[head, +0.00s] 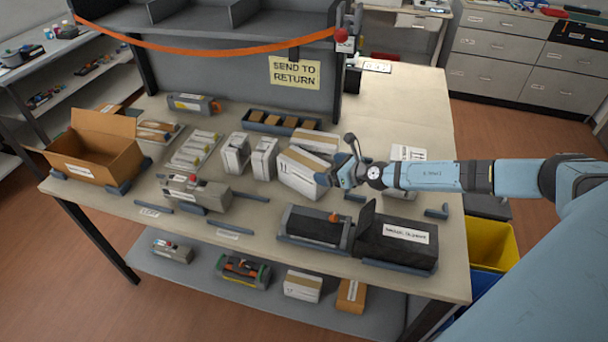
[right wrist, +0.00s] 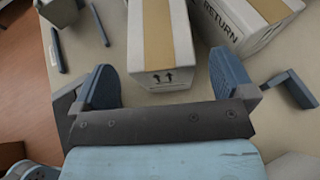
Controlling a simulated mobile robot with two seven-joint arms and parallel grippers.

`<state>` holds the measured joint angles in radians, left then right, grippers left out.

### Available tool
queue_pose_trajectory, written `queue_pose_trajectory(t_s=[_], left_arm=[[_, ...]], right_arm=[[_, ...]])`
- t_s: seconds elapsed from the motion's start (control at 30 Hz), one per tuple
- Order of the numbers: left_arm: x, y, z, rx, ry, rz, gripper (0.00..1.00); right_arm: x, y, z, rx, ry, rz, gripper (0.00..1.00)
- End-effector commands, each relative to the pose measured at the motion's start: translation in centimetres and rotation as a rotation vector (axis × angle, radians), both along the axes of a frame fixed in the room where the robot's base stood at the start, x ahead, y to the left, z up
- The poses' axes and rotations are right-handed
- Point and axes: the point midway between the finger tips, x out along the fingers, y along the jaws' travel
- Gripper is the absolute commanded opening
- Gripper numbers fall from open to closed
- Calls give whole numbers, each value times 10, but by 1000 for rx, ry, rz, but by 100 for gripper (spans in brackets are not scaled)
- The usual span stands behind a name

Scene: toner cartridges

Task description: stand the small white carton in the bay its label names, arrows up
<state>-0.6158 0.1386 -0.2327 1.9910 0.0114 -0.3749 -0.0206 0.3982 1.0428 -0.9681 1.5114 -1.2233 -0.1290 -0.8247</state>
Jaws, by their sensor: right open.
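A white carton (head: 297,178) with tan tape lies on the table, just left of my right gripper in the head view. My right gripper (head: 347,172) is open. In the right wrist view its fingers (right wrist: 163,84) are spread either side of the near end of a white taped carton (right wrist: 176,62), with two arrows on that end face. A yellow sign (head: 295,72) reads SEND TO RETURN. My left gripper is not in view.
Two white cartons (head: 264,158) stand at mid-table. An open brown box (head: 95,150) is at the left. A black lidded case (head: 398,240) and black tray (head: 315,228) sit at the front. Low blue-grey bars (head: 250,199) lie on the table. The right rear tabletop (head: 420,100) is clear.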

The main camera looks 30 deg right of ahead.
Motion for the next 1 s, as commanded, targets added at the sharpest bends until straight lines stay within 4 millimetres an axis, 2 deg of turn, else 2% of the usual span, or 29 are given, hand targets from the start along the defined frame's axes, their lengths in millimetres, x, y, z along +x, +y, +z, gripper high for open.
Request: queue_pose_trajectory(t_s=[0.3,0.4,0.7,0.73,0.77,1.0], left_arm=[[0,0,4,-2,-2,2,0],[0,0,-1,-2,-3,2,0],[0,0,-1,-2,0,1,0],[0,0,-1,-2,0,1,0],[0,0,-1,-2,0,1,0],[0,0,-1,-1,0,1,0]], right_arm=[[39,17,-11,6,-2,-3,100],[50,19,-19,7,-1,-4,100],[56,21,-20,6,-1,-3,100],[55,21,-20,6,-1,-3,98],[55,21,-20,6,-1,-3,91],[55,21,-20,6,-1,-3,36]])
